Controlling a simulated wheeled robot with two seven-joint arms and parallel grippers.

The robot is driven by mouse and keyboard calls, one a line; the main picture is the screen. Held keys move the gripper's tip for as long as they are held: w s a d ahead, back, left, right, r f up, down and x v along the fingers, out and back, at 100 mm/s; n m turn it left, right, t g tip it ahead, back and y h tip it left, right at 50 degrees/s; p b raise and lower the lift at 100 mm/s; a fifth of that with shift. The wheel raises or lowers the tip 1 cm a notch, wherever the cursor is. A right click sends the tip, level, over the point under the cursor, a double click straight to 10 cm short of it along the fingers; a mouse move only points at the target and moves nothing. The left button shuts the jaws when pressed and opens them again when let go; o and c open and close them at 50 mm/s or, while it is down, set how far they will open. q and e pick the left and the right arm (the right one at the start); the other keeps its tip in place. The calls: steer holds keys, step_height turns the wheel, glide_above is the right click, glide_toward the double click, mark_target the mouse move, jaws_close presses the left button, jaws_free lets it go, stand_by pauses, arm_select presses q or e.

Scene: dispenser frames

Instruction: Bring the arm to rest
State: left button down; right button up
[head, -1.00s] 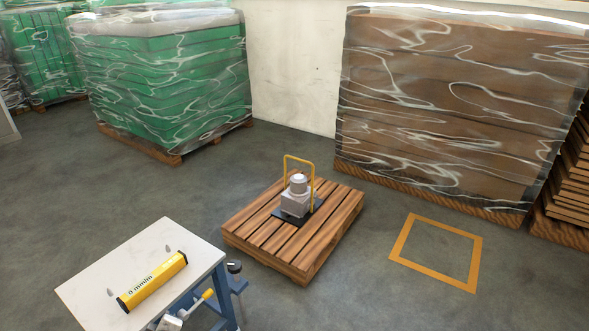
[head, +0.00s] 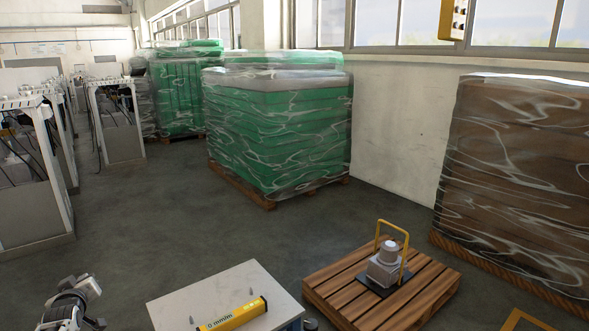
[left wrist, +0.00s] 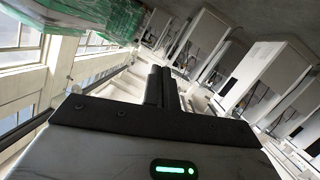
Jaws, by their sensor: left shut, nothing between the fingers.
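My left arm's end (head: 75,305) shows at the lower left of the head view, over the floor and apart from the small table. In the left wrist view my left gripper (left wrist: 161,88) has its two dark fingers together, with nothing between them. It points towards the open hall, and no object is near its tips. My right gripper is not in view.
A small table (head: 215,284) with a yellow level (head: 237,313) stands at bottom centre. Right of it is a wooden pallet (head: 335,284) carrying a grey device (head: 386,268). Wrapped green (head: 290,135) and brown (head: 520,175) stacks stand behind.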

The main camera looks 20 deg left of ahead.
arm_select(q)
steer(key=s+d+f+m+h, duration=0.1)
steer(key=d+f+m+h, duration=0.15)
steer(key=d+m, duration=0.45)
steer(key=s+d+f+m+t+h, duration=0.1)
steer(key=d+f+m+h, duration=0.15)
steer(key=d, duration=0.75)
steer(key=s+d+f+m+h, duration=0.1)
steer(key=d+f+m+h, duration=0.15)
steer(key=d+m, duration=0.45)
steer(key=s+d+f+m+g+h, duration=0.15)
steer(key=s+d, duration=0.25)
steer(key=d, duration=0.4)
steer(key=s+d+m+h, duration=0.1)
steer(key=s+d+h, duration=0.1)
steer(key=s+d, duration=0.45)
steer(key=s+d+m+g+h, duration=0.1)
steer(key=s+d+h, duration=0.15)
steer(key=d, duration=0.75)
steer(key=d+n+t, duration=0.1)
steer(key=d+n, duration=0.3)
steer(key=d, duration=0.5)
steer(key=shift+w+d+r+n, duration=0.25)
steer(key=shift+d+n, duration=0.05)
steer(key=shift+d, duration=0.05)
